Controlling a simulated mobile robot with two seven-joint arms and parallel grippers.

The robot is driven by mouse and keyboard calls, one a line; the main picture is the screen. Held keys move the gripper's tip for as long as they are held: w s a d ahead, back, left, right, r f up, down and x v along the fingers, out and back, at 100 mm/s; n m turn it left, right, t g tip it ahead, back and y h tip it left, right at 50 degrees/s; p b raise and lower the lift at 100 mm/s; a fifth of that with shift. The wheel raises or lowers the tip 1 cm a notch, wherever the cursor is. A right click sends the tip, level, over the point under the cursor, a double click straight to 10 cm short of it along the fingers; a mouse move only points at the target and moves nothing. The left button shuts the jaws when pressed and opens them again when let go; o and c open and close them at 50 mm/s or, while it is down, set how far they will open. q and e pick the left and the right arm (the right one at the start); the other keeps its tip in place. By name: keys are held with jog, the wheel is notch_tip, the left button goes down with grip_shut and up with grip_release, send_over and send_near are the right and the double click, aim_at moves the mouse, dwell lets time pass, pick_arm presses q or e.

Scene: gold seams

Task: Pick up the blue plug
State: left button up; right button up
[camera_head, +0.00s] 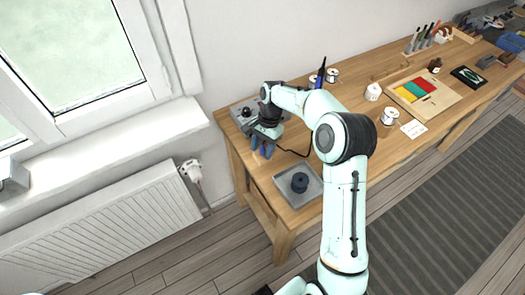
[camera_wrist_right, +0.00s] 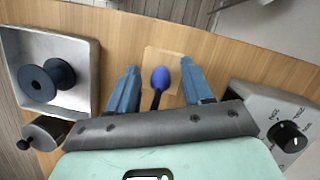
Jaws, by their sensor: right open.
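The blue plug (camera_wrist_right: 160,78) shows in the right wrist view as a rounded blue end on a black stem, over a pale square patch on the wooden bench. My right gripper (camera_wrist_right: 159,68) is open, with one blue finger on each side of the plug and a gap on both sides. In the head view my right gripper (camera_head: 262,150) points down at the bench's near left end; I cannot make out the plug there. My left gripper is not in view.
A grey tray (camera_head: 279,186) holding a dark spool (camera_head: 300,183) stands beside the gripper. A grey control box with a knob (camera_wrist_right: 290,133) is on the other side. A black cable (camera_head: 296,153) crosses the bench (camera_head: 345,165). A colour-block board (camera_head: 450,98) lies farther right.

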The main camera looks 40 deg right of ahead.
grip_shut()
